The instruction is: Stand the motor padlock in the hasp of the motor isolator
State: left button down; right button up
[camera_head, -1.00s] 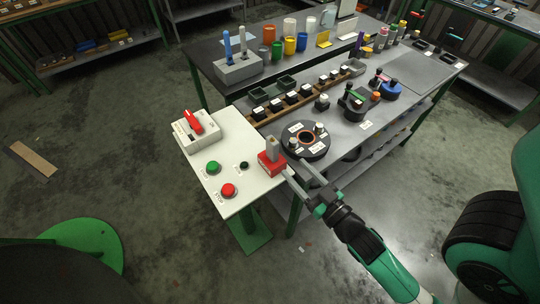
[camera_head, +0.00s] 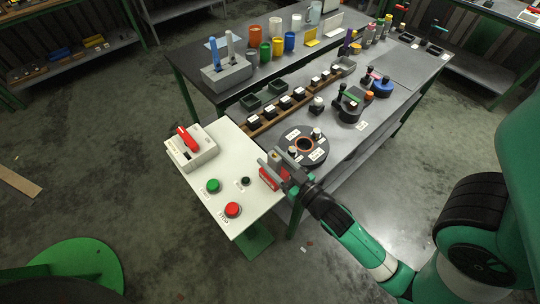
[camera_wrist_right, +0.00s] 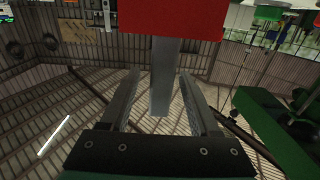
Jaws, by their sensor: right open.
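The motor isolator (camera_head: 196,152) is a pale box with a red handle (camera_head: 187,138) on the white panel. The red block with a grey upright post, which looks like the padlock (camera_head: 269,179), stands at the panel's right edge. In the right wrist view the red body (camera_wrist_right: 170,18) fills the top, and its grey post (camera_wrist_right: 164,80) runs between my fingers. My right gripper (camera_head: 284,163) is open, with its fingers on either side of the post and gaps to both. It hides part of the padlock in the head view. The hasp is too small to make out. My left gripper is not in view.
The white panel (camera_head: 238,162) carries a green button (camera_head: 213,185), a red button (camera_head: 232,209) and a small black knob (camera_head: 245,181). A round black fixture (camera_head: 318,151) stands close behind my right gripper.

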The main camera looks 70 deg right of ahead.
jog(key=shift+s+a+f, duration=0.1)
jog(key=shift+s+f, duration=0.05)
jog(key=shift+s, duration=0.1)
jog(key=shift+c, duration=1.2)
grip_shut()
